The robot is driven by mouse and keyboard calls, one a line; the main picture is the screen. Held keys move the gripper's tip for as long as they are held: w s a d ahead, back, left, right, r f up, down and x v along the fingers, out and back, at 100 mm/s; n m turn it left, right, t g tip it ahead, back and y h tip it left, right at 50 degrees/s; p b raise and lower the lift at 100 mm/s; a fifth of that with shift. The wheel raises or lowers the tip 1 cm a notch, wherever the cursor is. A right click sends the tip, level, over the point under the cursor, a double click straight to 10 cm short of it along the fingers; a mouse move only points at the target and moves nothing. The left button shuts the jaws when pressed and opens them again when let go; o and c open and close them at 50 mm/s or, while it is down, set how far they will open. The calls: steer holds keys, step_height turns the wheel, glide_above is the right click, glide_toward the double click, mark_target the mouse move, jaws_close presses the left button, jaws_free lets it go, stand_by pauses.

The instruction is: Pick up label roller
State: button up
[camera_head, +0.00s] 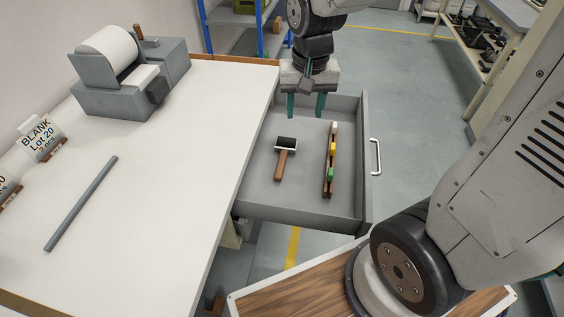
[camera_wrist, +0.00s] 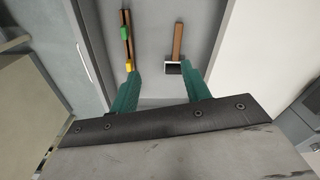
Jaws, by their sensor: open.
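The label roller (camera_head: 285,156) has a dark roller head and a brown wooden handle. It lies in the open grey drawer (camera_head: 257,207), left of the middle, with its handle toward the drawer's near side. My gripper (camera_head: 305,107) is open and empty, with green fingers pointing down over the far part of the drawer, beyond the roller. In the wrist view the label roller (camera_wrist: 177,48) lies ahead of the right finger, its head close to the fingertip in the picture. My gripper (camera_wrist: 163,80) shows both fingers spread there.
A wooden strip with coloured pieces (camera_head: 330,165) lies right of the roller in the drawer. The drawer has raised walls and a white handle (camera_head: 375,156). The white table (camera_head: 175,190) on the left bears a grey label machine (camera_head: 120,80), a grey bar (camera_head: 82,203) and label holders (camera_head: 42,140).

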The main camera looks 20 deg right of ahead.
steer(key=m, duration=0.2)
glide_above(282, 160)
steer(key=s, duration=0.1)
step_height(282, 160, down, 13)
steer(key=shift+m+g, duration=0.3)
steer(key=shift+m, duration=0.2)
steer(key=f, duration=0.8)
steer(key=w+f, duration=0.1)
steer(key=f, duration=0.3)
steer(key=shift+f, duration=0.1)
jaws_close()
